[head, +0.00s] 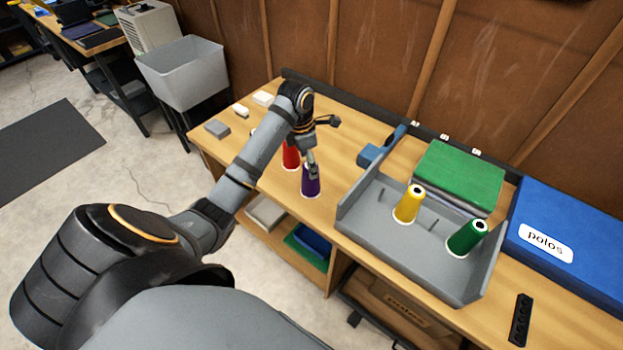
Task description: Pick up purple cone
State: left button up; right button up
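The purple cone (311,184) stands upright on the wooden bench, left of the grey tray. My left gripper (324,146) is above it, with its fingers spread wide apart. One finger points down and overlaps the cone's top in the head view; I cannot tell whether it touches. The other finger sticks out to the right, above the bench. Nothing shows between the fingers. My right gripper is not in view.
A red cone (291,157) stands close behind the purple one, partly hidden by my gripper. The grey tray (385,256) holds a yellow cone (408,206) and a green cone (466,239). A blue tool (380,150), green stack (458,176) and blue box (580,235) crowd the back and right.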

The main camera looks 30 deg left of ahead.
pick_arm(q)
jog(key=f, duration=0.4)
jog(key=shift+w+d+f, duration=0.2)
jog(key=shift+d+f, duration=0.1)
jog(key=shift+f, duration=0.2)
jog(key=c, duration=1.3)
jog(key=shift+c, duration=0.2)
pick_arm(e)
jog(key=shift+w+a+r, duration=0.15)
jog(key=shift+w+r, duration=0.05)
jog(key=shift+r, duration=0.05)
pick_arm(q)
jog(key=shift+r, duration=0.2)
